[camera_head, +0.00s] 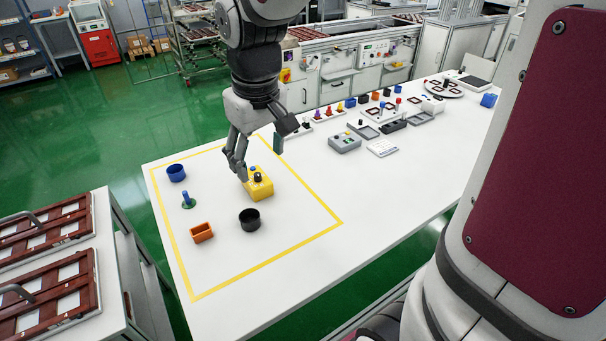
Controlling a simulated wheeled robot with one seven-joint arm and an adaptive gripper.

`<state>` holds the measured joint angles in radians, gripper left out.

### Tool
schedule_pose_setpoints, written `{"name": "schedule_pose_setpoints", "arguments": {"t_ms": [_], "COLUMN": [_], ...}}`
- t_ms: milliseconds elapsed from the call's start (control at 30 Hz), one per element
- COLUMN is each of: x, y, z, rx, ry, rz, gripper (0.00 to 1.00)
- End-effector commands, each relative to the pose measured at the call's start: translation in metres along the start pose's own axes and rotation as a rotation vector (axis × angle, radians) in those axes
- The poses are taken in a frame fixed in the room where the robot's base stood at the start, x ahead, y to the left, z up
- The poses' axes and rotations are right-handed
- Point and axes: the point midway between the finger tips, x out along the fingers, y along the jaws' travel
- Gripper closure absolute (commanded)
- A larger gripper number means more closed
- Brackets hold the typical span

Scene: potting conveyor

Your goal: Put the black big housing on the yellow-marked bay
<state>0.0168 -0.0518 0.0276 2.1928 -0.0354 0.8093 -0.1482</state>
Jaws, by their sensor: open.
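A black round housing (249,219), open at the top like a cup, stands upright on the white table, near the front of a yellow-taped rectangle. The yellow tape outline (270,264) is the only large yellow marking I can make out; I cannot tell whether a smaller bay elsewhere carries a yellow mark. My gripper (259,161) is open, pointing down above the back part of the rectangle. It is behind the black housing and apart from it, with nothing seen between its fingers. The fingers partly overlap a yellow box in the picture.
The yellow box (261,191) with a black knob stands just behind the housing. A blue cup (176,173), a blue peg on a green base (188,200) and an orange box (202,232) stand to the left. Small parts, a grey control box (345,144) and trays line the back right.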

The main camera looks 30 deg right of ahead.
Motion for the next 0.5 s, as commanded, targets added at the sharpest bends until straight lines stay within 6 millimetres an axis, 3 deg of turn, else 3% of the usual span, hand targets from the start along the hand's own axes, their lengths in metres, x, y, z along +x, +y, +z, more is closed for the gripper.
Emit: {"name": "schedule_pose_setpoints", "arguments": {"t_ms": [33, 200, 500], "x": [-0.017, -0.056, -0.088], "y": [-0.002, -0.008, -0.021], "z": [0.013, 0.058, 0.129], "rx": [0.015, 0.073, 0.159], "ry": [0.030, 0.106, 0.221], "rz": [0.006, 0.013, 0.010], "gripper": [0.37, 0.37, 0.37]}}
